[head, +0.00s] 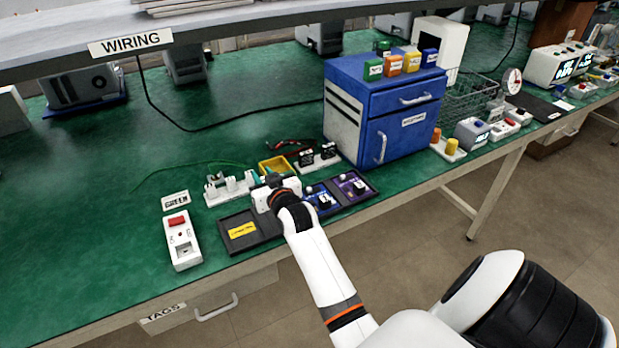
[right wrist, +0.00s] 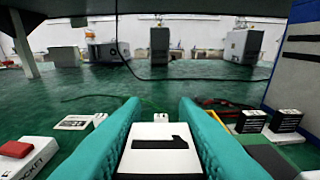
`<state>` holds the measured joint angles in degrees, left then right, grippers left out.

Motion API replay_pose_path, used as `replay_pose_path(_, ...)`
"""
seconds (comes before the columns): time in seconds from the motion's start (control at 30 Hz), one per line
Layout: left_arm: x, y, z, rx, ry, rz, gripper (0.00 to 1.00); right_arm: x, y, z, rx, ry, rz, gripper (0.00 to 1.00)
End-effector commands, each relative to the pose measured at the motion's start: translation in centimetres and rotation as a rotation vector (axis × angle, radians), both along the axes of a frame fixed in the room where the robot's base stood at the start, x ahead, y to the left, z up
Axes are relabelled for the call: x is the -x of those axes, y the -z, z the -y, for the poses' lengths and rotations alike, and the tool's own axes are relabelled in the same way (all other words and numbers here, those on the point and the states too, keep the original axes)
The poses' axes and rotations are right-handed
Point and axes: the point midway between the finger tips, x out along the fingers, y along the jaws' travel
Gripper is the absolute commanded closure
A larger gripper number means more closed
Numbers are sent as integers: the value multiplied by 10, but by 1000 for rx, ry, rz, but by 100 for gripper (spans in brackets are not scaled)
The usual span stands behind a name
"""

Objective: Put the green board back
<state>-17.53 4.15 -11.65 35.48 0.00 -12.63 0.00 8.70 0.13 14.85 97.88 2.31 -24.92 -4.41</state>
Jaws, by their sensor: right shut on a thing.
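My right gripper (head: 265,189) is over the dark tray (head: 257,241) near the bench's front edge. In the right wrist view its two teal fingers (right wrist: 160,112) are close together with a white, black-marked surface between them. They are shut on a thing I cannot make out. No green board can be picked out; the gripper hides part of the tray. A blue board (head: 320,198) and a purple board (head: 352,186) lie in the right part of the tray. The left slot shows a yellow label (head: 242,230) and no board. My left gripper is not in view.
A white unit with a red switch (head: 182,242) and a GREEN card (head: 175,199) are left of the tray. Behind are a white strip (head: 230,189), a yellow bin (head: 275,166) and black modules (head: 327,152). A blue cabinet (head: 375,110) stands right.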

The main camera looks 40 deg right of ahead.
Motion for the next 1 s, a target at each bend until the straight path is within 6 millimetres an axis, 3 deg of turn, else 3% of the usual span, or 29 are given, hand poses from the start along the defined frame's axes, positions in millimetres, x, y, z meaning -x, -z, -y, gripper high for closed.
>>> replay_pose_path(0.3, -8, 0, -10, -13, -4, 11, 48, -1, 51, 0, -1, 0, -4, 97)
replay_pose_path(0.67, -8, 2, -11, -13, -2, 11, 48, -1, 94, 0, -1, 0, -3, 97)
replay_pose_path(1.0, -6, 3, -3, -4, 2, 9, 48, -1, 100, 0, 0, 0, 0, 97)
